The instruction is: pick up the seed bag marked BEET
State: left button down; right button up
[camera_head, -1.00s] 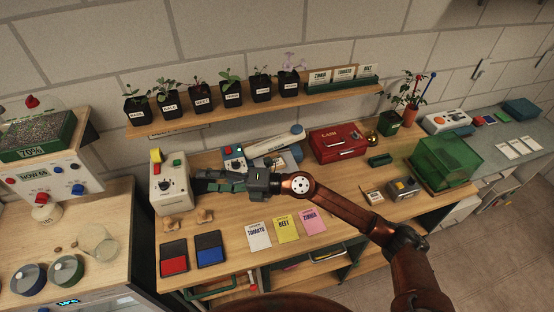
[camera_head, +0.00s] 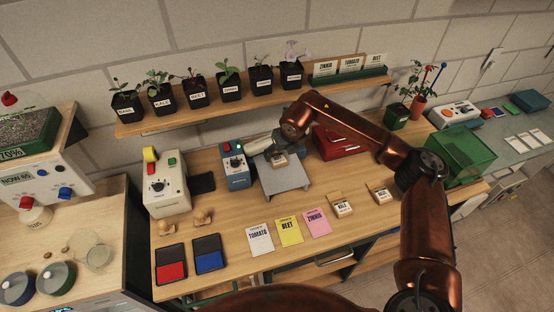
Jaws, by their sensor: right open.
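The yellow seed bag marked BEET (camera_head: 289,233) lies flat on the wooden bench between the white TOMATO bag (camera_head: 260,241) and the pink ZINNIA bag (camera_head: 317,222). Nothing covers it. My right arm comes in from the right and bends over the back of the bench. My right gripper (camera_head: 278,150) is mostly hidden by its wrist, above the back of a grey plate and well behind the BEET bag. It is open and apart from that bag. A small labelled block (camera_head: 279,161) shows just below it; its label is too small to read. My left gripper is not in view.
Small labelled blocks, one marked KALE (camera_head: 342,208), stand right of the bags. The grey plate (camera_head: 287,181) and a blue device (camera_head: 236,171) stand behind. Red and blue pads (camera_head: 208,262) lie left. A shelf of potted seedlings (camera_head: 200,116) runs above. The red case is partly hidden.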

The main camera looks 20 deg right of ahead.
aim_at(278, 158)
jog(key=x, duration=0.4)
jog(key=shift+s+f, duration=0.1)
jog(key=shift+f, duration=0.05)
jog(key=shift+a, duration=0.15)
jog(key=c, duration=1.3)
